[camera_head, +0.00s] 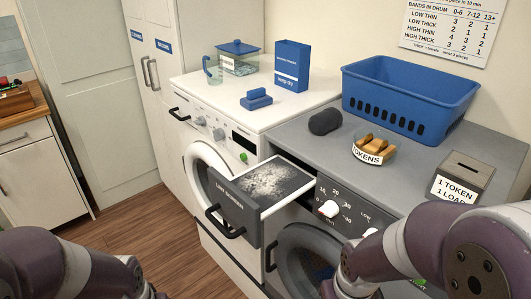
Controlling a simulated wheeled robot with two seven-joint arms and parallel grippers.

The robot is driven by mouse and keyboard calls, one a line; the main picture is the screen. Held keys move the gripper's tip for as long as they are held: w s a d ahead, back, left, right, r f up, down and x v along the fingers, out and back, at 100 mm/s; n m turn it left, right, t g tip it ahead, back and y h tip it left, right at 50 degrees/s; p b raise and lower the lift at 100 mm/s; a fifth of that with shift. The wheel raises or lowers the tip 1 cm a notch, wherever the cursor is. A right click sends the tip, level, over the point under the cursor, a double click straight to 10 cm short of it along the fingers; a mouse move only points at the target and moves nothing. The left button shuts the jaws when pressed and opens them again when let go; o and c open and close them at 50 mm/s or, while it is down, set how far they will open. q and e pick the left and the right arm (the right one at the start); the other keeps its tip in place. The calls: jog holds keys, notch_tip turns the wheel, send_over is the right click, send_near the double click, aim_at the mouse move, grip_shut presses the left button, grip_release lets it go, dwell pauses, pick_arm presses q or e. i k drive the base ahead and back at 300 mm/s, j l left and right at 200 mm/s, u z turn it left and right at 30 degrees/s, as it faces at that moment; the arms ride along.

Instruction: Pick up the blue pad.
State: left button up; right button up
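A blue pad (257,99), a small block-like piece with a raised top, lies on the white top of the left machine. It sits in front of a blue box (292,66) and apart from it. My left arm comes in at the lower left and my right arm at the lower right, both well short of the pad. Neither gripper's fingers show in the view.
A lint screen drawer (235,216) stands pulled out of the grey dryer, with pale lint in it. A glass jug (212,72) and a lidded glass container (238,65) stand behind the pad. A dark roll (325,121), token bowl (374,149), blue basket (407,97) and token box (462,177) stand right.

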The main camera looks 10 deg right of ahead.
aim_at(257, 98)
jog(key=u, duration=0.9)
jog(key=i+j+u, duration=0.2)
jog(key=i, duration=0.45)
jog(key=i+j+u, duration=0.2)
jog(key=i, duration=0.4)
